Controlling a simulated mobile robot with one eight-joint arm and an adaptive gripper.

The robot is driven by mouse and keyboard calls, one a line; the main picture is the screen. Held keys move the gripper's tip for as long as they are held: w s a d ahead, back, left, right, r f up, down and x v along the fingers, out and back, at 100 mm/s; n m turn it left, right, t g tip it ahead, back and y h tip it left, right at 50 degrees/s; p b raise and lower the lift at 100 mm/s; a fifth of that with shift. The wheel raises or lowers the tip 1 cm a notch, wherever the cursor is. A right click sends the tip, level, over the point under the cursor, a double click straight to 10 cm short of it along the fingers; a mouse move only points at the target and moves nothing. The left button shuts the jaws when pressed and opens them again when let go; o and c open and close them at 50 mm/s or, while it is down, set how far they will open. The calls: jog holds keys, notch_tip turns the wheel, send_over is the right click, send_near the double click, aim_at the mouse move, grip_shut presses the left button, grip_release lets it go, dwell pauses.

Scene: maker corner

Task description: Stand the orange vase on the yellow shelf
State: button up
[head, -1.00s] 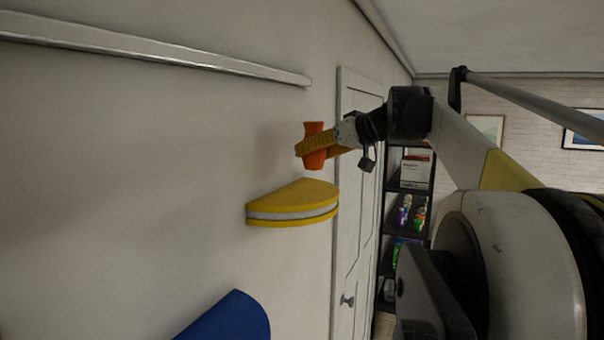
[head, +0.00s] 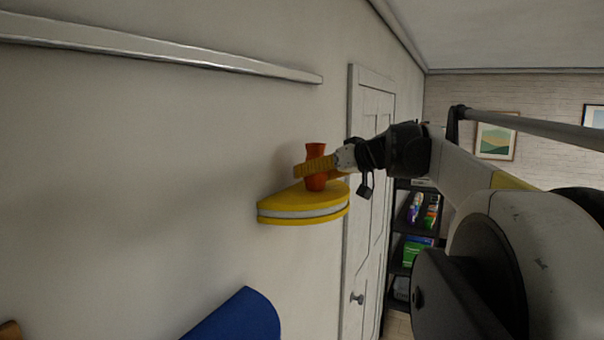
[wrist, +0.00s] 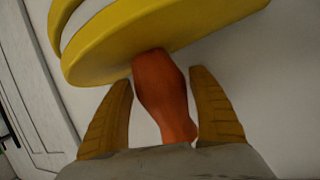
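The orange vase (head: 316,184) is upright at the yellow shelf (head: 300,220), a half-round board with a white middle band on the wall. Its base meets the shelf's top in the head view. My gripper (head: 318,167) has its yellow-brown fingers on either side of the vase's body. The shelf (wrist: 190,25) fills the top there. Whether the base bears fully on the shelf is hard to tell.
A white door (head: 372,210) stands just right of the shelf. A metal rail (head: 160,52) runs along the wall above. A blue object (head: 240,318) is below the shelf. A dark rack (head: 412,245) stands beyond the door. The shelf top beside the vase is clear.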

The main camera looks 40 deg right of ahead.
jog(key=shift+r, duration=0.2)
jog(key=a+b+v, duration=0.1)
jog(key=v, duration=1.1)
jog(key=shift+d, duration=0.45)
